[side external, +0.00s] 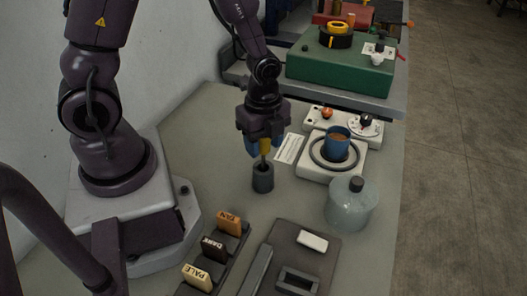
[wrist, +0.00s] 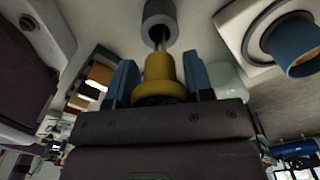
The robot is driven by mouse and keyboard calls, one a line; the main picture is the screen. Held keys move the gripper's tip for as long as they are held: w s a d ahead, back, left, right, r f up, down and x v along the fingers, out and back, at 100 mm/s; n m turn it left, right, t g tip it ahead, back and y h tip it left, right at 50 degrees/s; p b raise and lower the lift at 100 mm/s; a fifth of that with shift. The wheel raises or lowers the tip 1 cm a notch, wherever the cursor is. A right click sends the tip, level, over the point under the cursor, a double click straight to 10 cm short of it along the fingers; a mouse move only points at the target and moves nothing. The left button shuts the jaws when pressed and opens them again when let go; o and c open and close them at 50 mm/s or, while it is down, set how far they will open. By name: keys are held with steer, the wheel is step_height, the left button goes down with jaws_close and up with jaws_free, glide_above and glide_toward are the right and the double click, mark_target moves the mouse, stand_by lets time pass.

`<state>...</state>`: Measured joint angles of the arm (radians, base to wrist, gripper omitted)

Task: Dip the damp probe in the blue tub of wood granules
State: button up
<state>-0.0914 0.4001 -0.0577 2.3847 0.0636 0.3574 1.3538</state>
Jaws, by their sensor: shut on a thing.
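My gripper (side external: 264,145) points straight down, its blue fingers shut on the yellow handle of the probe (side external: 265,147). In the wrist view the yellow probe (wrist: 162,75) sits between the two fingers (wrist: 160,82). Its thin shaft runs down to the mouth of a dark grey cup (side external: 263,180); the tip is hidden, seemingly inside the cup. The blue tub (side external: 337,146) with brown granules stands to the right of my gripper, on a white unit with a dark ring (side external: 332,156). The tub also shows at the right in the wrist view (wrist: 294,48).
A glass jar with a dark stopper (side external: 350,203) stands in front of the white unit. Labelled blocks (side external: 228,222) stand in a rack at the front, beside a dark tray (side external: 312,262). A green box (side external: 340,68) is behind. A white paper (side external: 288,148) lies between cup and unit.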

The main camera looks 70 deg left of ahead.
step_height(320, 180, up, 4)
steer(key=shift+f, duration=0.2)
steer(key=shift+r, duration=0.4)
steer(key=w+r, duration=0.3)
steer(key=w, duration=0.6)
steer(key=w+r, duration=0.2)
steer(key=w, duration=0.8)
steer(key=shift+s+d+f, duration=0.1)
steer(key=shift+d+f, duration=0.05)
steer(key=shift+f, duration=4.35)
step_height(320, 180, up, 8)
